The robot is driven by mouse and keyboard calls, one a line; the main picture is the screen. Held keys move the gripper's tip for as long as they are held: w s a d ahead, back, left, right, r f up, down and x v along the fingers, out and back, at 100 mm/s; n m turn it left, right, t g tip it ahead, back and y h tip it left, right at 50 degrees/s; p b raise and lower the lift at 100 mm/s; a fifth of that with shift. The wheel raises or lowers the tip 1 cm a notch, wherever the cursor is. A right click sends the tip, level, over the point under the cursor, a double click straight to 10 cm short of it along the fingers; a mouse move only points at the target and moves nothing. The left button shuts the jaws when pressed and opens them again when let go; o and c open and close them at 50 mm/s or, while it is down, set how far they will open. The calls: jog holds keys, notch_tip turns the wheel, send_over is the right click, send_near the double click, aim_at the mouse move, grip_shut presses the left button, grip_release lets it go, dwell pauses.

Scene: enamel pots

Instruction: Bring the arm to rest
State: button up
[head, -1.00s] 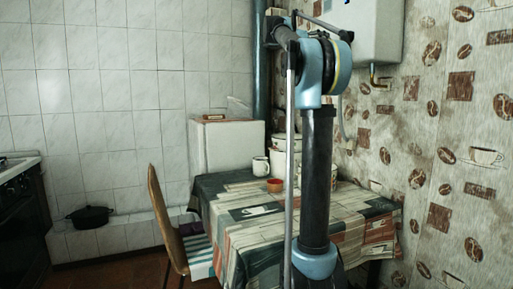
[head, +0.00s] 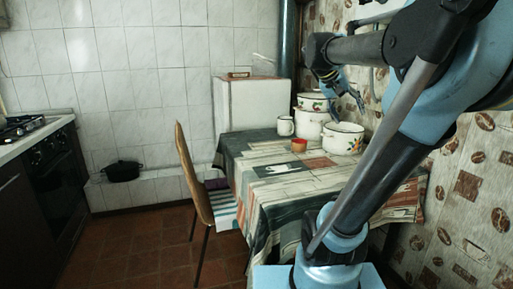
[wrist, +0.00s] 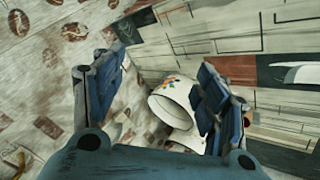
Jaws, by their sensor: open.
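My gripper (head: 346,92) is open and empty in the head view, in the air above the back of the table by the wallpapered wall. A white enamel pot with a floral pattern (head: 343,138) stands on the table below it. Behind, a larger white pot (head: 310,124) has a smaller patterned one (head: 312,101) on top. In the wrist view the two fingers (wrist: 160,75) are spread wide, and a white pot (wrist: 176,99) shows beyond them, apart from the fingers. My arm hides the right part of the table in the head view.
The table (head: 262,200) also bears a white mug (head: 285,126) and an orange cup (head: 299,145). A wooden chair (head: 194,180) stands at its left side. A black pot (head: 122,171) sits on the tiled ledge, and a stove (head: 55,160) is far left. The floor between is clear.

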jog(key=s+a+f+n+y, duration=0.1)
jog(key=s+a+f, duration=0.3)
jog(key=f, duration=0.6)
jog(key=s+a+f+n+y, duration=0.1)
jog(key=s+a+f+y, duration=0.2)
jog(key=s+a+f, duration=0.2)
jog(key=s+a+f+n+y, duration=0.2)
jog(key=s+f, duration=0.7)
jog(key=f, duration=0.5)
jog(key=shift+a+f+g+y, duration=0.15)
jog(key=shift+a+g+y, duration=0.1)
jog(key=shift+a, duration=0.35)
jog(key=shift+a+f+g+y, duration=0.15)
jog(key=shift+a+y, duration=0.1)
jog(key=shift+a, duration=0.35)
jog(key=shift+c, duration=0.3)
